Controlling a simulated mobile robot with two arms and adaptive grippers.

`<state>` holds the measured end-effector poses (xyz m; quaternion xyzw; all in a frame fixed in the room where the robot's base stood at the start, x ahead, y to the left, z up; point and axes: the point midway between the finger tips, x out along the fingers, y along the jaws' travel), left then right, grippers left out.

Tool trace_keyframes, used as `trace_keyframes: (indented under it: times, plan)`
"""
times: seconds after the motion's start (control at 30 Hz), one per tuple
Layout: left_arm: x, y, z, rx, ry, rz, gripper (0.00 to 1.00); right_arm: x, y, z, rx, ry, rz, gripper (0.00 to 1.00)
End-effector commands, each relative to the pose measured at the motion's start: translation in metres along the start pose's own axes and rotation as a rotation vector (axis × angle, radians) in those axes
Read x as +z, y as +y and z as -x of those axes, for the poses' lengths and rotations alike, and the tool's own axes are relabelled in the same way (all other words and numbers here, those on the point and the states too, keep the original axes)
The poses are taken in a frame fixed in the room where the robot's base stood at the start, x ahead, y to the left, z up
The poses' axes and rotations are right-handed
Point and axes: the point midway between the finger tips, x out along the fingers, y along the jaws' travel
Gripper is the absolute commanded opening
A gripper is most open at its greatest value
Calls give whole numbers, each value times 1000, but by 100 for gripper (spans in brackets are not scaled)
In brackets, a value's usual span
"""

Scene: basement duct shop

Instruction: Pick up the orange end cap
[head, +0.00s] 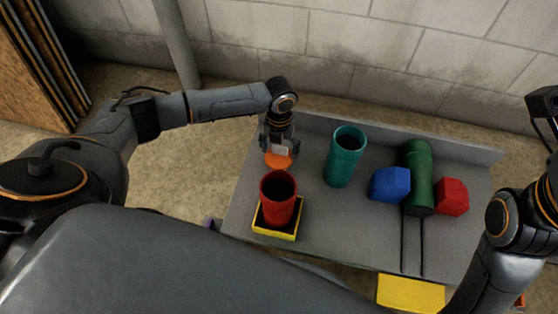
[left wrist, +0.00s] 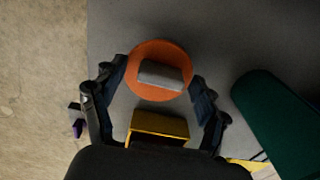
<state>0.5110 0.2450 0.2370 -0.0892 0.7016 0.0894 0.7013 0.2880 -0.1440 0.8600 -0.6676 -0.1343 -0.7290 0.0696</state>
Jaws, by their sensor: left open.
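The orange end cap (head: 278,160) is a round orange disc with a grey block-shaped grip on top. It lies on the grey bench top near its left end, behind the red cup. The left wrist view shows the cap (left wrist: 151,53) from above. My left gripper (head: 279,148) is directly over the cap, pointing down. In the left wrist view its two open fingers (left wrist: 158,82) stand on either side of the cap and its grip, with gaps visible on both sides. My right arm shows at the right edge, but its gripper is out of the picture.
A red cup (head: 278,205) stands in a yellow tray (head: 275,234) just in front of the cap. A teal cylinder (head: 342,165), blue block (head: 389,184), green cylinder (head: 417,165) and red block (head: 451,197) are farther right. The grey bench (head: 310,215) has a raised back edge.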

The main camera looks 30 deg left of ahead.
Motion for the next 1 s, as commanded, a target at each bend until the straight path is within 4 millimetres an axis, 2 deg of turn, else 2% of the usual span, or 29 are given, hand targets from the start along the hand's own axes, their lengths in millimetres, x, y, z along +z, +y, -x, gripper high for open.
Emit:
trace_keyframes:
  times: [0.17,0.4,0.47,0.77,0.9,1.0]
  plan:
    - [0,0,0,0,0,0,74,0,0,-1,0,0,0,96]
    - [0,0,0,0,0,0,25,0,0,0,0,0,0,96]
    - [0,0,0,0,0,0,15,0,0,0,0,0,0,96]
    - [0,0,3,0,0,0,14,0,0,-2,0,0,-1,96]
    - [0,0,12,-1,-1,0,14,0,1,-7,3,3,-1,96]
    - [0,0,25,0,-1,0,14,5,2,4,15,-44,-5,96]
